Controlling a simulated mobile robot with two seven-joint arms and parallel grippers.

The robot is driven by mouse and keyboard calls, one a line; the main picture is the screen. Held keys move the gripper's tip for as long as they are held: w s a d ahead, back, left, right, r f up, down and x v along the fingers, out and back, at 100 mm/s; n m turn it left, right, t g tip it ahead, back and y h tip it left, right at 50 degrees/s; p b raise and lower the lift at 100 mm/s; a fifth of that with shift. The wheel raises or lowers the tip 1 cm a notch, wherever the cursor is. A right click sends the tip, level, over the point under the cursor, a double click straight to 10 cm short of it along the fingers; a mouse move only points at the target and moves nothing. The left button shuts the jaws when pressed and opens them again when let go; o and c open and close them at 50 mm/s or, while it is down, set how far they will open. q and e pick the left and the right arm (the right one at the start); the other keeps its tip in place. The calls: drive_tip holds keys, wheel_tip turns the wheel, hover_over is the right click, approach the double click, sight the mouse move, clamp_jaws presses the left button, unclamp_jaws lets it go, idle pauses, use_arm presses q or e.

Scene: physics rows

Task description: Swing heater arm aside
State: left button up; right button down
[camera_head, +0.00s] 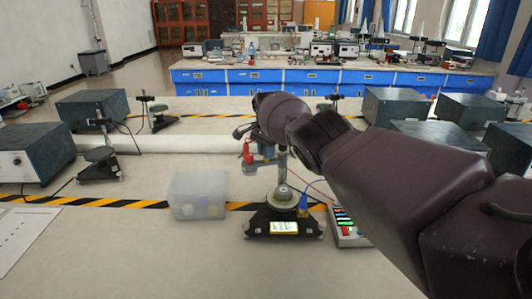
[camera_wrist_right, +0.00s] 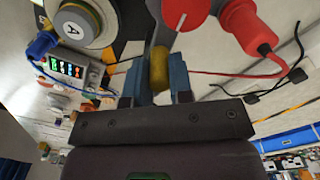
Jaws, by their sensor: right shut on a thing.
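A test stand with a black base (camera_head: 284,223) and an upright post (camera_head: 282,170) stands on the bench, with a round grey disc on it. A heater arm with a red plug (camera_head: 247,153) reaches left from the post. In the right wrist view the red heater parts (camera_wrist_right: 238,22) are at the top, with a red lead. My right gripper (camera_wrist_right: 158,78) is shut on the heater arm's brass-coloured grip (camera_wrist_right: 159,68), between its blue-grey fingers. In the head view my right wrist hides most of this grip. My left gripper is not in view.
A clear plastic box (camera_head: 198,195) stands left of the base. A small meter with coloured lights (camera_head: 347,228) is close on the right, joined by wires. Striped tape (camera_head: 115,204) crosses the bench. Dark instrument boxes (camera_head: 30,152) stand at both sides. The bench front is clear.

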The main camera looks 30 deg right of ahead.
drive_tip(key=shift+d+r, duration=0.1)
drive_tip(key=shift+r, duration=0.1)
drive_tip(key=c, duration=1)
unclamp_jaws()
drive_tip(key=shift+f, duration=0.1)
drive_tip(key=shift+w, duration=0.1)
wheel_tip(320, 180, up, 9)
drive_tip(key=shift+r+p, duration=0.1)
drive_tip(key=shift+p, duration=1.05)
drive_tip(key=shift+r, duration=0.8)
drive_tip(key=shift+f, duration=0.1)
